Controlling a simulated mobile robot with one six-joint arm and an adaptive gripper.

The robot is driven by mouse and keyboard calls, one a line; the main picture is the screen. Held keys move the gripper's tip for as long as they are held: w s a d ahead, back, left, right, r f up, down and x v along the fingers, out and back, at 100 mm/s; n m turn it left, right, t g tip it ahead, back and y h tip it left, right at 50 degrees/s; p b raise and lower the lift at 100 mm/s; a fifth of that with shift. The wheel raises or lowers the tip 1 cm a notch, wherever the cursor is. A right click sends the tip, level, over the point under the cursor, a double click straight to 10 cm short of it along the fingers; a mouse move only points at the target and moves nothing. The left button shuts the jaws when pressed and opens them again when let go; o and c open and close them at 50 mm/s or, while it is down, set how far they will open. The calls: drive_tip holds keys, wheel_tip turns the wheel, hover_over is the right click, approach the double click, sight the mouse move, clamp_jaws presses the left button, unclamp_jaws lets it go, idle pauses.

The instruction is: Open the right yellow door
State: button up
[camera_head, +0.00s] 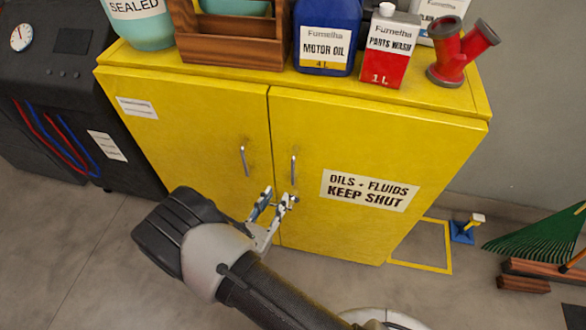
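A yellow cabinet (200,77) with two doors stands ahead. The right yellow door (345,150) looks shut and carries a sign reading "OILS + FLUIDS KEEP SHUT". Its vertical metal handle (293,170) is near the door's left edge. The left door (190,125) also looks shut, with its own handle (244,161) near the centre seam. My gripper (279,194) is in front of the cabinet, just below and left of the right handle in the picture. Its fingers are spread apart with nothing seen between them. Whether a fingertip touches the door is unclear.
A wooden crate (232,52), a blue motor oil jug (327,35), a red and white can (389,50) and a red pipe fitting (463,52) stand on top. A black machine (70,75) is at left. A green rake (540,240) is at right. Floor in front is open.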

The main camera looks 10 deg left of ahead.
sight(292, 170)
drive_tip(key=b+x, duration=0.2)
drive_tip(key=x, duration=1)
drive_tip(key=shift+w+d, duration=0.1)
drive_tip(key=shift+w, duration=0.15)
drive_tip(key=shift+c, duration=0.5)
clamp_jaws()
